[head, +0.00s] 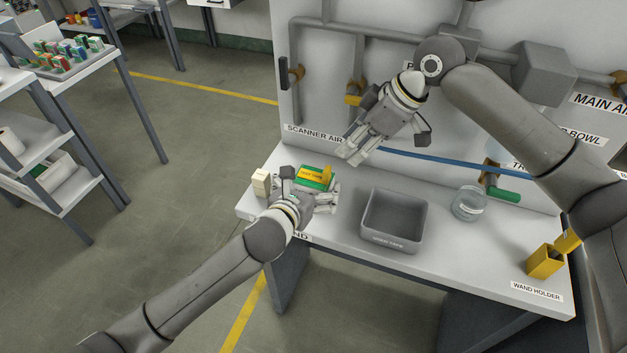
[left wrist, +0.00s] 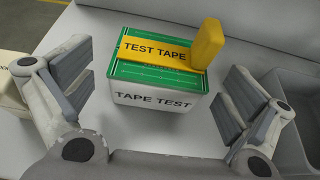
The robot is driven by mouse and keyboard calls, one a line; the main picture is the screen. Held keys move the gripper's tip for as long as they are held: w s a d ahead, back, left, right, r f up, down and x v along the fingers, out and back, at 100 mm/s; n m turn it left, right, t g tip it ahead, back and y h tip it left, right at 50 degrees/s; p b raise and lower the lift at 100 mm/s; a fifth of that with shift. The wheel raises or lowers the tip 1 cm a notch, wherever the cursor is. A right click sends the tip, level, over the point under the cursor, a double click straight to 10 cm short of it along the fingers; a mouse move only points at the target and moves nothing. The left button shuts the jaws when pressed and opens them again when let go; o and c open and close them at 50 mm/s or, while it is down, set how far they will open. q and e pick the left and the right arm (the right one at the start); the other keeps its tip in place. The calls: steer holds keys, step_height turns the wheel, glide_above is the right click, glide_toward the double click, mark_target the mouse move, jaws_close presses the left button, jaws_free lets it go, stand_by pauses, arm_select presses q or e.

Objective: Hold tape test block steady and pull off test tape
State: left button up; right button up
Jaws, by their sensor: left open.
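The tape test block (left wrist: 155,103) is a white box with a green top, standing on the white bench. The yellow test tape (left wrist: 155,50) lies across its top, with a yellow tab (left wrist: 207,45) standing up at the right end. The block's green top also shows in the head view (head: 312,184). My left gripper (left wrist: 160,105) is open, with one finger on each side of the block and gaps on both sides. My right gripper (head: 352,154) is above the bench, up and to the right of the block. It looks open and empty.
A grey bin (head: 390,220) stands right of the block, with a glass jar (head: 469,203) beyond it. A cream block (head: 261,182) is at the bench's left end. A yellow wand holder (head: 545,262) is at the right. A blue bar (head: 450,160) runs along the upright panel.

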mark_target(311, 184)
arm_select(q)
steer(key=shift+x, duration=1.55)
steer(key=shift+c, duration=0.4)
steer(key=c, duration=1.1)
steer(key=shift+o, duration=0.2)
steer(key=o, duration=1)
steer(key=c, duration=1)
steer(key=shift+c, duration=0.2)
